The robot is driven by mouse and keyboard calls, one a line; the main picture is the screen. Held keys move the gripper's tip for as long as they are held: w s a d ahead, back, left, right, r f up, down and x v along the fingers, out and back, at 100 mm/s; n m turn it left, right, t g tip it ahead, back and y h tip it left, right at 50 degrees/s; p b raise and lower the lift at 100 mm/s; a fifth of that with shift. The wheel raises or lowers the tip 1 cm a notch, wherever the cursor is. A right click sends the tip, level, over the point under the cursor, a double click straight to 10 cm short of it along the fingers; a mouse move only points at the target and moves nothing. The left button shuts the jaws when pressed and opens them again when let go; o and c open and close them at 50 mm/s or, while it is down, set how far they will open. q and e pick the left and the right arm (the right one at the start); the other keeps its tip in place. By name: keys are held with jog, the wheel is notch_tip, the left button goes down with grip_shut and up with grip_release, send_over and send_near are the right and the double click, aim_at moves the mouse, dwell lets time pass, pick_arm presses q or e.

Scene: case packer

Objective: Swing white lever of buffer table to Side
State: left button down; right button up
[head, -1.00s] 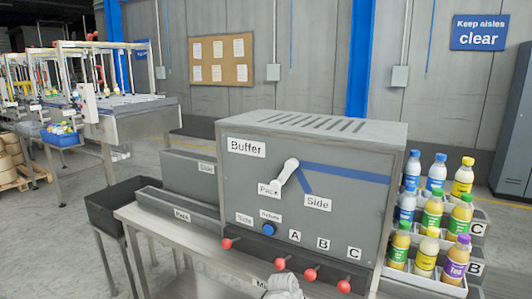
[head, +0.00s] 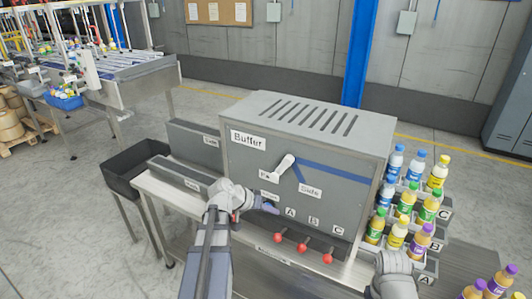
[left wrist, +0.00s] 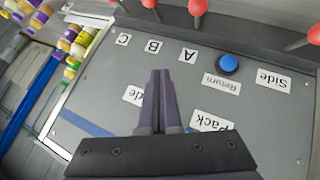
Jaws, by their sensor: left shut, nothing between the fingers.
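The grey Buffer box (head: 250,165) stands on a steel table. Its white lever (head: 284,166) slants down-left from its pivot, its end over the Pack label (head: 265,175). The Side label (head: 310,191) lies down-right of the pivot, at the end of a blue stripe. My left gripper (head: 273,209) is shut and empty, low in front of the panel, below the lever and apart from it. In the left wrist view the shut fingers (left wrist: 160,74) partly cover the Side label; the Pack label (left wrist: 212,121) shows, but the lever is hidden. Part of my right arm shows at lower right, without its fingers.
Several red knobs (head: 303,246) stick out below the panel. A blue button (left wrist: 229,64) sits near the Return label (left wrist: 221,85). Bottles in racks (head: 443,215) stand close on the right. A black bin (head: 122,180) is at left.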

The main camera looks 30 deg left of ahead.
pick_arm(q)
jog(key=a+r+n+t+p, duration=0.1)
jog(key=a+r+p, duration=0.4)
jog(key=r, duration=0.3)
jog(key=a+r+t+y+p, duration=0.1)
jog(key=a+r+t+p, duration=0.1)
jog(key=a+r+p, duration=0.4)
notch_tip(320, 180, up, 4)
jog(key=shift+s+f+n+p, duration=0.25)
jog(key=shift+n+p, duration=0.15)
jog(key=shift+p, duration=0.15)
pick_arm(e)
notch_tip(320, 180, up, 14)
pick_arm(q)
jog(key=shift+a, duration=0.1)
jog(key=b, duration=0.6)
send_near(282, 168)
jog(key=w+a+f, duration=0.2)
jog(key=w+a, duration=0.1)
jog(key=shift+w+d+f+b, duration=0.15)
jog(key=shift+d+f+b, duration=0.35)
jog(key=shift+f+b, duration=0.25)
jog(key=shift+w+d+f+b, duration=0.15)
jog(key=shift+d+f+b, duration=0.3)
jog(key=shift+f+b, duration=0.25)
pick_arm(e)
notch_tip(282, 168, down, 9)
